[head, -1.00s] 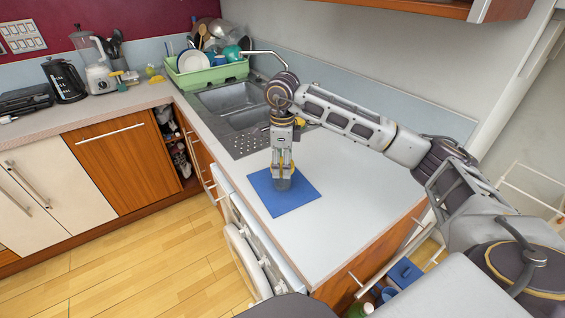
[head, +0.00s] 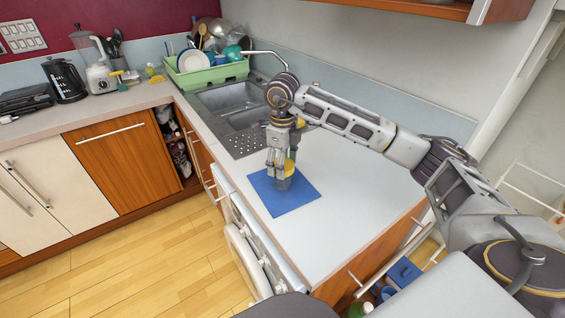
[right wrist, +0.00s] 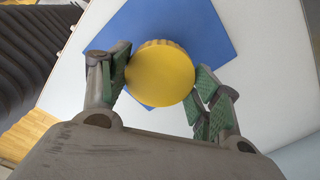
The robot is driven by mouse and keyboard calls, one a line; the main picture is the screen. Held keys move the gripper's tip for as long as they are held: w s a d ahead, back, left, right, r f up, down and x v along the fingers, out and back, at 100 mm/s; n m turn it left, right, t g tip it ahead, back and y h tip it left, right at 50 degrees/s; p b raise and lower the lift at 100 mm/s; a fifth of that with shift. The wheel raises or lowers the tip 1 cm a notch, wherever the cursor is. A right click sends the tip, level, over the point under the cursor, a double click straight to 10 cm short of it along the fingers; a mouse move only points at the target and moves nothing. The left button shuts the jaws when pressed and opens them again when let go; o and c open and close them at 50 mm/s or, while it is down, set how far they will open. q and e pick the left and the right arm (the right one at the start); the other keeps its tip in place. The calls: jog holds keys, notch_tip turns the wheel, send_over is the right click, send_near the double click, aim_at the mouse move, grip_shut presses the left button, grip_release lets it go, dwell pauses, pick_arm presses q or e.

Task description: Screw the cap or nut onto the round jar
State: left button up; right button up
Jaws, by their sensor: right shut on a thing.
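The round yellow cap (right wrist: 160,73) fills the space between the fingers of my right gripper (right wrist: 165,88) in the right wrist view. In the head view the right gripper (head: 285,172) points down over the blue mat (head: 306,190), shut on the cap (head: 290,165). The grey round jar (head: 284,184) stands upright on the mat, just below the cap. The cap appears to be on or at the jar's top; the fingers partly hide that join, and the wrist view hides the jar beneath the cap. My left gripper is not in view.
The pale counter (head: 340,170) is clear around the mat. The metal sink (head: 232,108) and a green dish rack (head: 207,74) with dishes lie behind. A black kettle (head: 65,80) and a blender (head: 97,72) stand on the far left counter.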

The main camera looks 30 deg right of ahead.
dwell(0.4)
jog(key=shift+m+p, duration=0.3)
jog(key=shift+m, duration=2)
jog(key=o, duration=1.2)
